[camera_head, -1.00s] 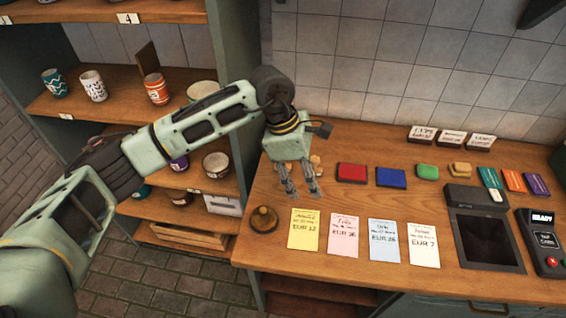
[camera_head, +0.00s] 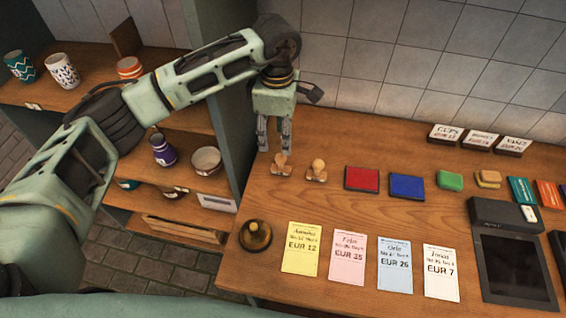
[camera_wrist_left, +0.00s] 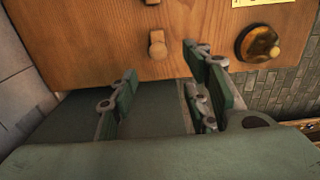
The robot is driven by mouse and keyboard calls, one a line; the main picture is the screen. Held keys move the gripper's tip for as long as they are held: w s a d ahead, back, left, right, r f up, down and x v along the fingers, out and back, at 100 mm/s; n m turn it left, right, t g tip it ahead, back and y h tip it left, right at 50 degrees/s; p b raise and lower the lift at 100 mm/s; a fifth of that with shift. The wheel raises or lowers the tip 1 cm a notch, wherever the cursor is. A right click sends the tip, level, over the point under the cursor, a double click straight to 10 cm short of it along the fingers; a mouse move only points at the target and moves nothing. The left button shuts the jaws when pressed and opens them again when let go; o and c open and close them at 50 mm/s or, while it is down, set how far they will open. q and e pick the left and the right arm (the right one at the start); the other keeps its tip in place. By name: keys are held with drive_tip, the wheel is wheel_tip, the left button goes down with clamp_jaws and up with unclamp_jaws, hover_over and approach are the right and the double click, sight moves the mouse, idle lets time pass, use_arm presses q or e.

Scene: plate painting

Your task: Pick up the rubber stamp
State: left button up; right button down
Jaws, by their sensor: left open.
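Two small wooden rubber stamps stand on the wooden counter (camera_head: 340,205) near its left end. The left one (camera_head: 281,166) and the right one (camera_head: 318,170) have rounded knob handles. My left gripper (camera_head: 274,148) is open and empty, fingers pointing down, just behind and above the left stamp. In the left wrist view, one stamp (camera_wrist_left: 157,45) shows close to the gap between the open fingers (camera_wrist_left: 160,65). The other stamp (camera_wrist_left: 152,2) is cut off at the top edge. My right gripper is not in view.
A brass bell (camera_head: 256,236) sits at the front left corner. Red (camera_head: 362,179) and blue (camera_head: 407,187) ink pads lie right of the stamps. Several price notes (camera_head: 302,249) line the front. Shelves with cups (camera_head: 62,70) stand left; a tiled wall is behind.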

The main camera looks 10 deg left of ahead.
sight(281, 165)
use_arm(q)
drive_tip(key=f+b, duration=0.2)
drive_tip(key=f, duration=0.1)
drive_tip(key=shift+s+f+b, duration=0.1)
drive_tip(key=shift+s+b, duration=0.1)
drive_tip(key=shift+b, duration=0.2)
drive_tip(key=shift+w+f+b, duration=0.2)
drive_tip(key=shift+f+b, duration=0.55)
drive_tip(key=shift+f, duration=0.85)
drive_tip(key=shift+d+f+p, duration=0.1)
drive_tip(key=shift+f+p, duration=0.3)
drive_tip(key=shift+f, duration=0.05)
drive_tip(key=f+p, duration=0.1)
drive_tip(key=f, duration=0.1)
drive_tip(key=f+p, duration=0.1)
drive_tip(key=f, duration=0.1)
drive_tip(key=shift+w+d+f, duration=0.1)
drive_tip(key=shift+d+f, duration=0.1)
drive_tip(key=shift+f, duration=0.05)
drive_tip(key=shift+f+p, duration=0.35)
drive_tip(key=shift+f, duration=0.2)
clamp_jaws()
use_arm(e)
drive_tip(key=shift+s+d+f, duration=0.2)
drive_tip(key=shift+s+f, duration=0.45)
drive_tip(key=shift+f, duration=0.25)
